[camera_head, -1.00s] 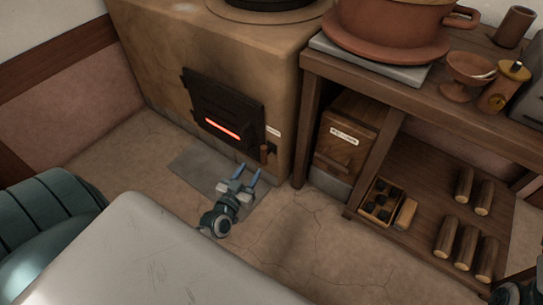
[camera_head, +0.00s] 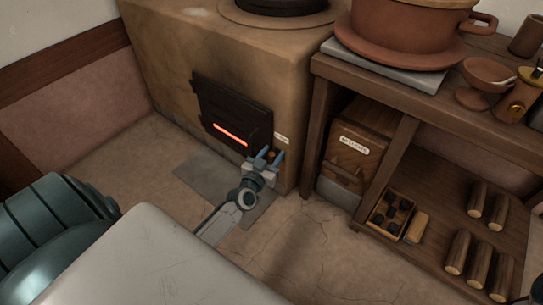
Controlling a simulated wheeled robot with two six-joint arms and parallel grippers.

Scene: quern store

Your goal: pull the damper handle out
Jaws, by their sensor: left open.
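The damper handle (camera_head: 272,154) is a small brown knob low on the stove's front, right of the black fire door and under a small white label (camera_head: 281,138). My left gripper (camera_head: 270,157) is open, with its two blue fingertips at the handle, one on either side of it in the picture. I cannot tell whether they touch it. The fingers partly hide the handle. My right gripper is not clearly in view; only a dark bit of my arm shows at the lower right corner.
The clay stove (camera_head: 290,90) has a black fire door (camera_head: 232,108) with a glowing slot. A grey plate (camera_head: 205,178) lies on the floor before it. A wooden bench (camera_head: 425,95) with a drawer box (camera_head: 352,152), a small crate and several logs stands to the right.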

